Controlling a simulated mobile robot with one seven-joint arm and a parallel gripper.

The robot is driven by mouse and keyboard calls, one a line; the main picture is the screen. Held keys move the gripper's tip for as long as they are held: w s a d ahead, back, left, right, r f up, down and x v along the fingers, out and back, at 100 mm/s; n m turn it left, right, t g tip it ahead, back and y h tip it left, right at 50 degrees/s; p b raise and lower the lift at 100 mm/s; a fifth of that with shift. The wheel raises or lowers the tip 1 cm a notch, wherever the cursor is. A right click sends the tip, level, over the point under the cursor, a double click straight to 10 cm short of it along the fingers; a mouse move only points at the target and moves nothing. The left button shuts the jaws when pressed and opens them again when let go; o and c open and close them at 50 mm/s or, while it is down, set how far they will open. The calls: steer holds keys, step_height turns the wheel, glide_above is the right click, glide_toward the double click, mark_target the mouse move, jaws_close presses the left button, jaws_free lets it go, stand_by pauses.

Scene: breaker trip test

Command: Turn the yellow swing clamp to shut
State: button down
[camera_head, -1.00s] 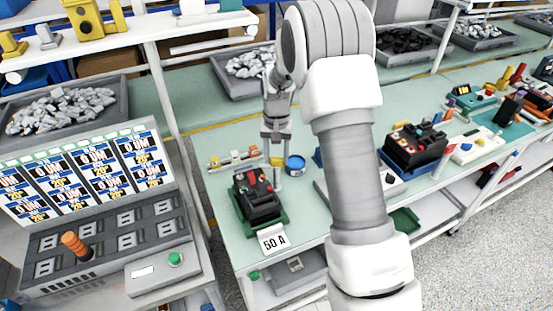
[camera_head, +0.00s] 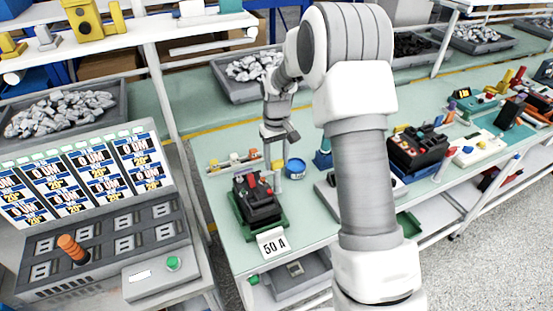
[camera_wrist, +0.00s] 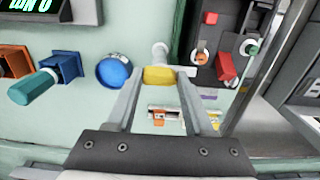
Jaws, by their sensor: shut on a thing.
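The yellow swing clamp (camera_wrist: 158,77) shows between my gripper's two fingers in the wrist view, at the foot of a pale round post (camera_wrist: 160,52). My gripper (camera_wrist: 157,85) is shut on it. In the head view the clamp (camera_head: 277,164) is a small yellow spot below my gripper (camera_head: 276,150), beside the black breaker (camera_head: 258,200). The breaker, with red and grey parts on top, sits in a green holder; it also shows in the wrist view (camera_wrist: 226,40). My wrist partly covers the clamp in the head view.
A blue round tub (camera_head: 295,168) stands just right of the post. A rack with small coloured pieces (camera_head: 234,160) lies behind the breaker. A "50 A" card (camera_head: 271,243) is at the front edge. A test panel (camera_head: 100,240) stands at the left.

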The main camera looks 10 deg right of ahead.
mark_target(277, 161)
stand_by(0.3)
steer(key=shift+c, duration=1.4)
jaws_free()
steer(key=shift+r, duration=0.1)
step_height(277, 161, up, 17)
steer(key=shift+r, duration=0.15)
